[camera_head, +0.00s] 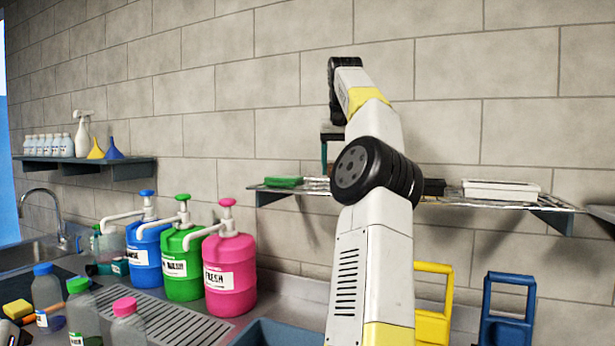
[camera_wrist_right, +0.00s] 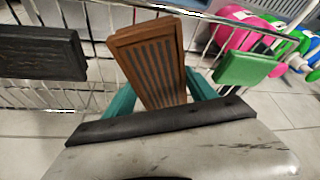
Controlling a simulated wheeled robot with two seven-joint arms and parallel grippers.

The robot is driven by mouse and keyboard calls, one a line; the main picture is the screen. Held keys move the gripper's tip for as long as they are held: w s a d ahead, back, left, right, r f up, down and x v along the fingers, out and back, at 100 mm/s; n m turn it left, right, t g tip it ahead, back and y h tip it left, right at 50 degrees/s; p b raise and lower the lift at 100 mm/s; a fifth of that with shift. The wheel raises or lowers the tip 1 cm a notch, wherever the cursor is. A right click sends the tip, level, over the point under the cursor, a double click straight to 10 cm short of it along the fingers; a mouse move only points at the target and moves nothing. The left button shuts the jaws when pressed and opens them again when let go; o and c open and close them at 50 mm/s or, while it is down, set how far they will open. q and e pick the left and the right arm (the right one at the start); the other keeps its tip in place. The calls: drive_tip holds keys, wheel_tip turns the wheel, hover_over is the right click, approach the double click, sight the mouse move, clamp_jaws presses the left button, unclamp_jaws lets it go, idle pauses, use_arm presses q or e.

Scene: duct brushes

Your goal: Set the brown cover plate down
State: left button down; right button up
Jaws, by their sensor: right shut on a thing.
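The brown cover plate (camera_wrist_right: 147,52), a slatted rectangular piece, is in the middle of the right wrist view. My right gripper (camera_wrist_right: 160,97) has teal fingers on either side of it and is shut on its near end. The plate is over the wire shelf (camera_wrist_right: 92,22); I cannot tell whether it touches the wires. In the head view, my right arm hides the plate, and only a bit of teal finger (camera_head: 324,156) shows above the wall shelf (camera_head: 463,197). My left gripper is not in view.
A green block (camera_wrist_right: 245,66) lies right of the plate and a black slatted plate (camera_wrist_right: 40,55) left of it. A white tray (camera_head: 500,190) sits at the shelf's right. Blue, green and pink pump jugs (camera_head: 229,272) stand on the counter below.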

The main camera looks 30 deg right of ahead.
drive_tip(key=shift+a+f, duration=0.1)
drive_tip(key=shift+f, duration=1.25)
drive_tip(key=shift+f, duration=0.1)
drive_tip(key=o, duration=1.9)
drive_tip(key=shift+c, duration=0.2)
drive_tip(key=v, duration=0.6)
drive_tip(key=shift+r, duration=0.25)
drive_tip(key=shift+s+a+r, duration=0.2)
drive_tip(key=shift+s+r, duration=0.1)
drive_tip(key=shift+r, duration=0.15)
